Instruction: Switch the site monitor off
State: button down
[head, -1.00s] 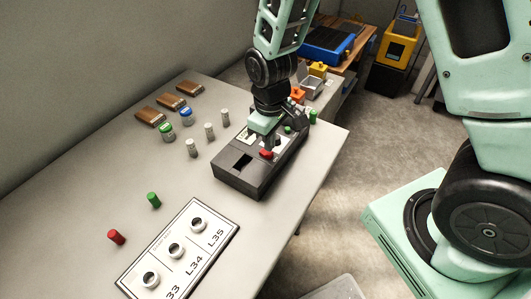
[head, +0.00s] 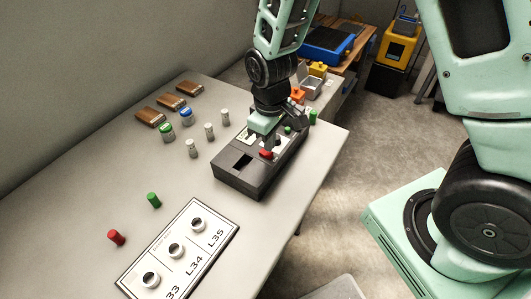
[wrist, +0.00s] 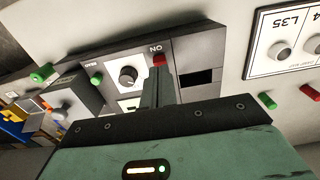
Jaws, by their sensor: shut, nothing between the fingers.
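The site monitor appears to be the dark grey box (head: 232,180) on the table. Its top has a red button (head: 266,154), a green button (head: 288,129) and a dark rectangular window (head: 243,162). My gripper (head: 268,146) is shut and empty, pointing down at the box. In the wrist view its fingertips (wrist: 160,70) are right at the red button; I cannot tell whether they touch or press it.
A white labelled panel (head: 160,250) with round sockets lies at the front. Red (head: 116,237) and green (head: 153,200) caps stand near it.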

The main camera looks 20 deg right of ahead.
aim_at(269, 154)
jog(key=shift+f+b, duration=0.55)
jog(key=shift+f, duration=0.3)
dwell(0.5)
jog(key=shift+r+p, duration=3.15)
jog(key=shift+r, duration=0.4)
jog(key=s+a+r, duration=0.3)
jog(key=s+r, duration=0.4)
jog(key=s, duration=0.2)
jog(key=s+a+r+n, duration=0.1)
jog(key=s+a+r, duration=0.2)
jog(key=s+r, duration=0.5)
jog(key=shift+s+a+y, duration=0.15)
jog(key=shift+s+y, duration=0.15)
jog(key=shift+s, duration=0.75)
jog(key=shift+w, duration=0.15)
